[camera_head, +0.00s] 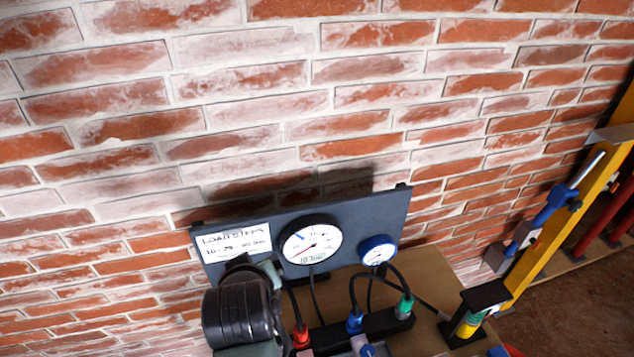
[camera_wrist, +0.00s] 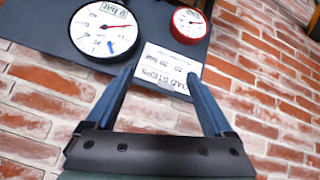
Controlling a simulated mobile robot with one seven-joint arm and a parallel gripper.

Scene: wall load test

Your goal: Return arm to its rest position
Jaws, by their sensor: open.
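My gripper (camera_wrist: 158,74) shows in the wrist view with its two blue-grey fingers apart and nothing held between them. A white label (camera_wrist: 168,72) on the dark gauge panel (camera_wrist: 145,18) lies behind the gap between the fingers. I cannot tell how far the fingertips are from it. In the head view my dark ribbed wrist is at the lower left, in front of the panel (camera_head: 345,213), below the label (camera_head: 234,243). The fingers are mostly hidden there.
A large white gauge (camera_head: 311,240) and a blue-rimmed gauge (camera_head: 377,251) are on the panel; a red-rimmed gauge (camera_wrist: 189,24) shows in the wrist view. Cables with coloured plugs (camera_head: 355,321) stand close right of my wrist. A yellow frame (camera_head: 566,217) leans at right, before the brick wall (camera_head: 250,130).

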